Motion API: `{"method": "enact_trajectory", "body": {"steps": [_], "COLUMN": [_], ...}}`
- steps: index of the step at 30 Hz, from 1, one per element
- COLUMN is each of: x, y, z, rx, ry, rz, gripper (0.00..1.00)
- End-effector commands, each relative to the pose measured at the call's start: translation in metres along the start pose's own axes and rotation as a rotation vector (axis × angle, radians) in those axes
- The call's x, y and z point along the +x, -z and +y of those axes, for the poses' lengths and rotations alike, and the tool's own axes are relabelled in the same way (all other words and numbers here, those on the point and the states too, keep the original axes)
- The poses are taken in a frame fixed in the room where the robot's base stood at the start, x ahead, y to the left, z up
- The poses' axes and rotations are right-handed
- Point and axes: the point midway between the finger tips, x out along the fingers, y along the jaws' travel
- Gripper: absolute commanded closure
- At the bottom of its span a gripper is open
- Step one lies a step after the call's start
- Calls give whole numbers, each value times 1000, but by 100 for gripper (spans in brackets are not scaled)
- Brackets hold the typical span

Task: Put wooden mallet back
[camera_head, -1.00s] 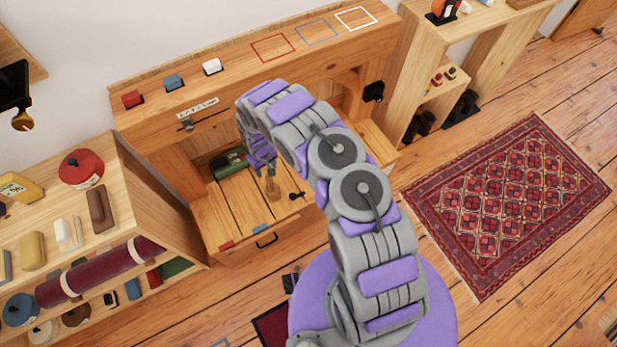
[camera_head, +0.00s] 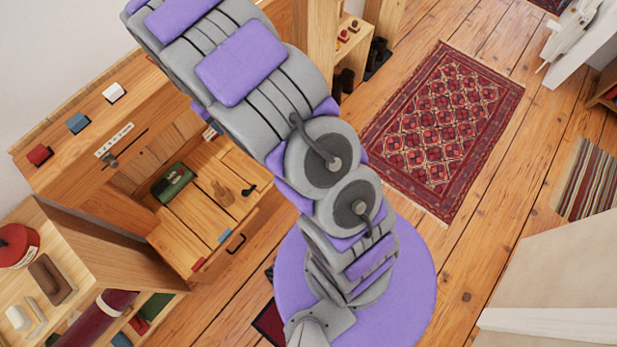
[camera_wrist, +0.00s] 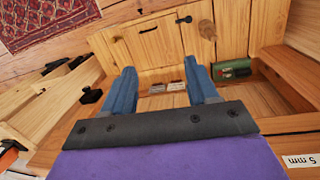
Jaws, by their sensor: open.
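A small tan wooden piece with a rounded end, which looks like the wooden mallet (camera_head: 222,192), lies on the slatted wooden surface (camera_head: 188,232) low in the workbench. It also shows at the top of the wrist view (camera_wrist: 207,29). My gripper (camera_wrist: 161,75) is open, with nothing between its blue fingers. The mallet is beyond the fingers, to their upper right in the wrist view, and apart from them.
A green case (camera_head: 173,184) and a small black item (camera_head: 250,190) lie beside the mallet. Red (camera_head: 39,155), blue (camera_head: 78,123) and white (camera_head: 114,92) blocks sit on the bench top. Shelves (camera_head: 80,245) stand left. Floor around the patterned rug (camera_head: 450,125) is clear.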

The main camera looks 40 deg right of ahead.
Motion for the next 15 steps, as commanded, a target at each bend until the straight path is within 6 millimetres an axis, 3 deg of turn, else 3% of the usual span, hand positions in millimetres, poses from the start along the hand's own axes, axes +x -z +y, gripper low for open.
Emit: {"method": "enact_trajectory", "body": {"steps": [1,6,15], "x": [-18,-63,-126], "y": [-13,-60,-153], "z": [6,19,25], "rx": [18,67,135], "ry": [1,12,52], "rz": [1,-19,-44], "gripper": [41,41,41]}}
